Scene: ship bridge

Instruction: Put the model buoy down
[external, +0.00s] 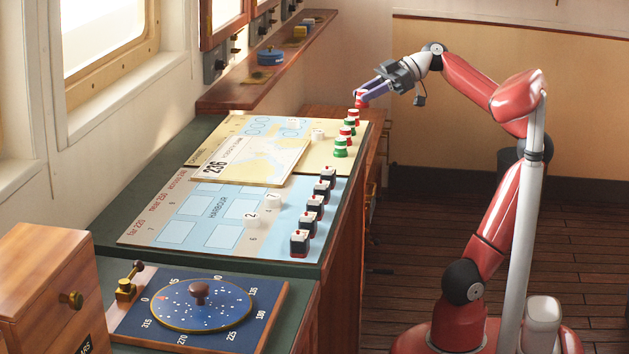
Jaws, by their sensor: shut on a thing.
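My gripper (367,95) is at the far right corner of the chart table (335,262), reaching in from the right. It is shut on a small red model buoy (360,101); the fingers partly cover it. The buoy is at the far end of a row of red and green buoys, such as the green and white one (341,148) at the row's near end.
A harbour board (190,232) carries numbered white tiles and a row of dark model boats (300,243) along its right edge. A chart sheet (250,160) lies behind. A round blue dial (202,305) is in front. A shelf (225,97) runs along the wall.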

